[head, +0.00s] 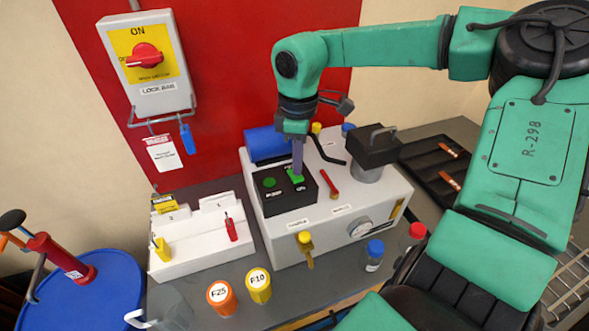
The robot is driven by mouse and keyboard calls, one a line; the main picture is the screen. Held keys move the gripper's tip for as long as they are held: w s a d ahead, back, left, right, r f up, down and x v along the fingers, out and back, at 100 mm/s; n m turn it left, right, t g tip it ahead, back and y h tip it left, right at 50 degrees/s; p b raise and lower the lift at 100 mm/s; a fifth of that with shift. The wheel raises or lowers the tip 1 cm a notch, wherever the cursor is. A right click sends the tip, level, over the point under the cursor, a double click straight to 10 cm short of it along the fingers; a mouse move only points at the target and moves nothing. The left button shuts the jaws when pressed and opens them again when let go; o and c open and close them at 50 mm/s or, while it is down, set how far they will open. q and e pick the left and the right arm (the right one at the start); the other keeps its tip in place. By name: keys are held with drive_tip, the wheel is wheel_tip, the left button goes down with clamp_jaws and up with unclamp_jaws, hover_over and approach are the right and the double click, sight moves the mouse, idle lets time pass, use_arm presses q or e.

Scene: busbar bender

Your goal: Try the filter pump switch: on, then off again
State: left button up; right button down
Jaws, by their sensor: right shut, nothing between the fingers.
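The black pump switch box (283,203) sits on the top left of the pale filter unit (340,225). A green switch (296,178) is on its right part, with small white lettering near it. A round green button or lamp (269,183) is on its left part; I cannot tell whether it is lit. My right gripper (297,167) is shut and empty, pointing down with its tips at the green switch. I cannot tell whether they touch it, and they hide part of it. Which way the switch is set is unclear. My left gripper is not in view.
A red lever (329,184), black handled cap (370,150), gauge (360,229) and yellow tap (305,240) surround the switch box. A white rack (195,240), orange jar (221,297) and yellow jar (259,285) stand left. A lockout switch (145,60) hangs on the wall.

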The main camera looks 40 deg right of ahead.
sight(298, 178)
drive_tip(key=shift+f+b, duration=1.05)
drive_tip(key=shift+b, duration=0.05)
idle(0.7)
drive_tip(key=shift+s, duration=0.1)
drive_tip(key=shift+r+p, duration=1.9)
drive_tip(key=shift+r, duration=1.65)
